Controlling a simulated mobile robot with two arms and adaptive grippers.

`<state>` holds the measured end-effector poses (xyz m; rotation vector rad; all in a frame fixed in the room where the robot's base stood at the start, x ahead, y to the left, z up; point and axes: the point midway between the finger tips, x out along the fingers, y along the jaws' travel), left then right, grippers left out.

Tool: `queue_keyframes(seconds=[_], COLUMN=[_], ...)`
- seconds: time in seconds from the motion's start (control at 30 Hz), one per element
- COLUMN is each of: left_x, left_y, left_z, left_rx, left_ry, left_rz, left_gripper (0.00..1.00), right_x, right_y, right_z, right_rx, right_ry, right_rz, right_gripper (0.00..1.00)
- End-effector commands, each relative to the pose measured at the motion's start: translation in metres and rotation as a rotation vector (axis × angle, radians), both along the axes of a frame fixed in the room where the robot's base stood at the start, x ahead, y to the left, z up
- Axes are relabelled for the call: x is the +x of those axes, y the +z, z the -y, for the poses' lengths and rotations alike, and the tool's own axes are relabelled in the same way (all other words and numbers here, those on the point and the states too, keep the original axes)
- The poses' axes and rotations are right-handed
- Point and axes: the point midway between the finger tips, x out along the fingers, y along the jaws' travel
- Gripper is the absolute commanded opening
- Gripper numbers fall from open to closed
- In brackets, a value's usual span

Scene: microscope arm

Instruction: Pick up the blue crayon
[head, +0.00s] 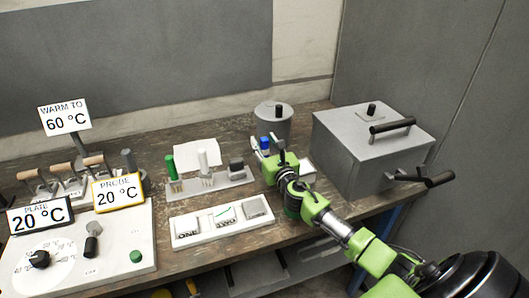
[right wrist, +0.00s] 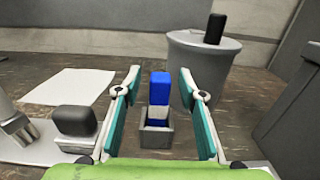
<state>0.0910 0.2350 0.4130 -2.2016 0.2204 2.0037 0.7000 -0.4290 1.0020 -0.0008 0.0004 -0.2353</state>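The blue crayon (right wrist: 159,88) stands upright in a small grey holder (right wrist: 157,138), seen in the middle of the right wrist view. Its blue top also shows in the head view (head: 265,142), and my gripper hides most of the rest. My right gripper (head: 268,149) is open. In the right wrist view its two fingers (right wrist: 160,84) stand on either side of the crayon, with a clear gap on both sides. My left gripper is not in view.
A grey lidded pot (head: 272,120) stands behind the crayon and a large grey box (head: 350,155) is to the right. A rack (head: 210,186) with green and white items is to the left. White paper (right wrist: 70,87) lies flat behind the rack.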

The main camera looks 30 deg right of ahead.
Motion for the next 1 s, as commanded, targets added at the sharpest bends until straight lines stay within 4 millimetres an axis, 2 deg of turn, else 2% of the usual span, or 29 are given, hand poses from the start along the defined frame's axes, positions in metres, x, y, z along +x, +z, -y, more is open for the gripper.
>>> queue_keyframes(seconds=[0.07,0.2,0.57,0.67,1.0], left_x=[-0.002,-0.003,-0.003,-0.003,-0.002], left_y=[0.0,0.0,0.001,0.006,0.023], left_z=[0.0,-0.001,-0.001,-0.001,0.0], left_rx=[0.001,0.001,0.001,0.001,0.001], left_ry=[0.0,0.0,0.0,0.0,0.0], left_rz=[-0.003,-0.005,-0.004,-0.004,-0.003], left_gripper=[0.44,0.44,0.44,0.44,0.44], right_x=[0.0,0.0,0.0,0.0,0.0], right_y=[0.0,0.0,0.004,0.017,0.082], right_z=[0.0,0.0,0.0,0.001,0.0], right_rx=[0.0,0.001,0.001,-0.001,-0.003], right_ry=[0.0,0.0,0.0,0.0,0.001], right_rz=[0.0,0.0,0.002,0.005,0.003], right_gripper=[0.37,0.0,0.0,0.0,0.0])
